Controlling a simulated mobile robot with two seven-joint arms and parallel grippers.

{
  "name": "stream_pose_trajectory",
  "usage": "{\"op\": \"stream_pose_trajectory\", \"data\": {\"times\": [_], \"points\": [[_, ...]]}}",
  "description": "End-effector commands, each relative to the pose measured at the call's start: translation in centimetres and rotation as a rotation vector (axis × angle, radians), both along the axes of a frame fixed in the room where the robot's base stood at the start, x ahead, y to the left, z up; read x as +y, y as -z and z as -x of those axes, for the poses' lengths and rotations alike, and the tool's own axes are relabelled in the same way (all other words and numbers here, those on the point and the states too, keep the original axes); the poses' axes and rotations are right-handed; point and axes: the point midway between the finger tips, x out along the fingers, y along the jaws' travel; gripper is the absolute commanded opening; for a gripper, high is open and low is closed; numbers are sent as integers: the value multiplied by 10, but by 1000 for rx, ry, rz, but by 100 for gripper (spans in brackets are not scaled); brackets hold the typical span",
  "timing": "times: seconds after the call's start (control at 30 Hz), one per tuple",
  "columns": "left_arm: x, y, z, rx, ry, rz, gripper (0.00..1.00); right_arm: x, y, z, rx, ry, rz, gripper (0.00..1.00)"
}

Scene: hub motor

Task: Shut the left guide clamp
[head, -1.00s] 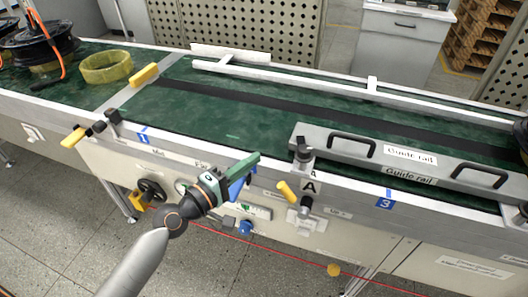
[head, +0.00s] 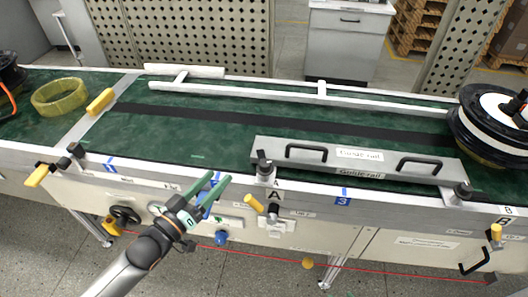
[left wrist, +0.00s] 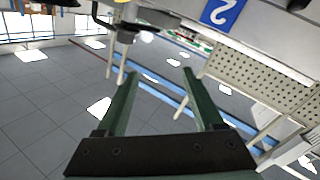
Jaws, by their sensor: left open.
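The guide rail (head: 340,158) is a grey bar with two black handles, lying along the near edge of the green belt. At its left end is the clamp marked A, with a dark head (head: 264,164) against the rail and a yellow handle (head: 254,203) below, tilted up to the left. My left gripper (head: 220,178) is open and empty, left of this handle and apart from it, in front of the conveyor's side. Its two green fingers show in the left wrist view (left wrist: 160,73), with nothing between them. My right gripper is out of view.
Another yellow-handled clamp (head: 37,175) is at the far left. Clamp B's yellow handle (head: 496,232) is at the right. A yellow ring (head: 60,97) and a large spool (head: 490,125) stand on the belt. A blue knob (head: 221,237) is below my gripper.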

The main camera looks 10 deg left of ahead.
Motion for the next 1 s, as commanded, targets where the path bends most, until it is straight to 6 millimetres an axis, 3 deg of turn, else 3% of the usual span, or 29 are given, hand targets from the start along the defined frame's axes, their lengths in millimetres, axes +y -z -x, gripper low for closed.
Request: {"op": "stream_pose_trajectory", "data": {"times": [0.03,0.2,0.47,1.0], "points": [[-7,-8,3,-43,35,-85,69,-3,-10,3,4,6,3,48],[-27,-4,17,-155,145,-293,69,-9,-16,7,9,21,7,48],[-39,3,21,-204,201,-380,69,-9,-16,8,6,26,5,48],[-98,2,-53,-203,198,-379,69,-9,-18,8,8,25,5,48]]}}
